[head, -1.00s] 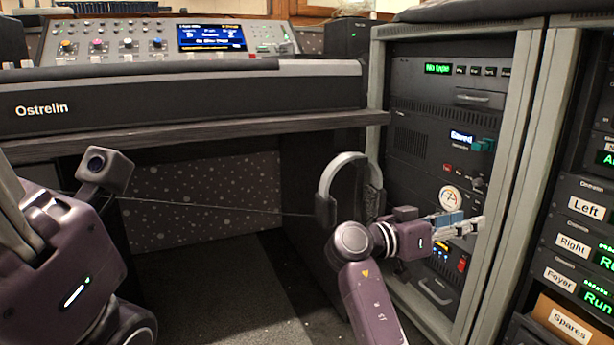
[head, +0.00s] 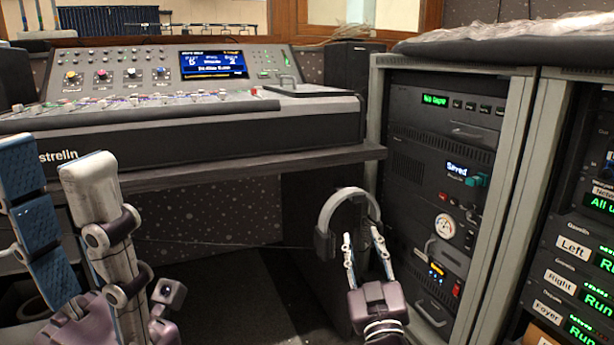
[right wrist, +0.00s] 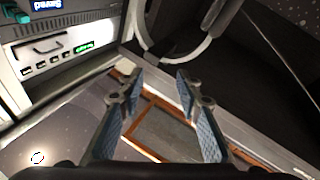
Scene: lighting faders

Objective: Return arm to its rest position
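My right gripper (head: 362,237) is in front of the rack's left side, its fingers pointing up and apart with nothing between them. It also shows open and empty in the right wrist view (right wrist: 157,82). My left gripper (head: 50,165) is large and close at the left edge of the head view, its two fingers standing upright and apart. No object shows between them. The lighting desk (head: 200,140) with its faders stands behind, partly hidden by my left gripper.
Headphones (head: 331,205) hang under the desk's right end, just behind my right gripper. A rack (head: 402,140) with a "Saved" display (head: 457,168) stands to the right. Another rack (head: 545,225) with labels "Left", "Right" and "Foyer" is further right. Dark floor lies below the desk.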

